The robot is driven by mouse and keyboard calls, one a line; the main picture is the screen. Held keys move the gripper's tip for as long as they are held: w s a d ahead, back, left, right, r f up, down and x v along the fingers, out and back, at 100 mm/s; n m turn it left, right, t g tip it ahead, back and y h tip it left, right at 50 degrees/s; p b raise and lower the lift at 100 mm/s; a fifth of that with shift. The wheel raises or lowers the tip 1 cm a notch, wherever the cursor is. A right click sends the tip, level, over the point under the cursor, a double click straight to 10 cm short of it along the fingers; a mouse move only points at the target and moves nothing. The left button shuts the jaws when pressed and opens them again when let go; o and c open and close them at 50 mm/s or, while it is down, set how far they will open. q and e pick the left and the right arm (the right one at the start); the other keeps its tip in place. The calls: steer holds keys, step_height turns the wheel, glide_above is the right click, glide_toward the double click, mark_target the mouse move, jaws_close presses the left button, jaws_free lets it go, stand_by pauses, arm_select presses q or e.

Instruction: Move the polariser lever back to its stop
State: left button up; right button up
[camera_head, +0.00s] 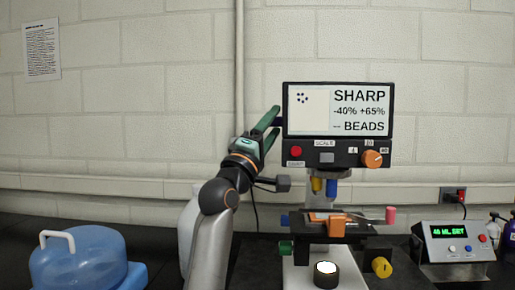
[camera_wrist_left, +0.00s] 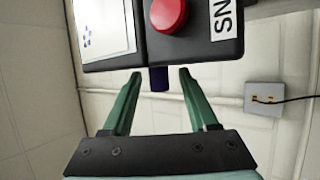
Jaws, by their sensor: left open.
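The microscope (camera_head: 325,153) stands right of centre, with a screen on its head. A small dark blue stub (camera_head: 278,121) sticks out of the head's left side; it looks like the polariser lever, though no label on it can be read. In the left wrist view the stub (camera_wrist_left: 159,78) lies between the fingertips, with a gap on both sides. My left gripper (camera_head: 274,123) is open, its green fingers above and below the stub in the head view. I cannot tell how far the stub is from its stop. My right gripper is not in view.
A red button (camera_wrist_left: 168,14) and an orange knob (camera_head: 372,159) are on the head. Below are the stage with an orange piece (camera_head: 337,226) and a pink-tipped rod (camera_head: 390,214). A blue container (camera_head: 80,258) stands left, a display box (camera_head: 455,242) right.

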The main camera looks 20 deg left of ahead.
arm_select(q)
steer(key=b+v, duration=0.2)
steer(key=v, duration=0.9)
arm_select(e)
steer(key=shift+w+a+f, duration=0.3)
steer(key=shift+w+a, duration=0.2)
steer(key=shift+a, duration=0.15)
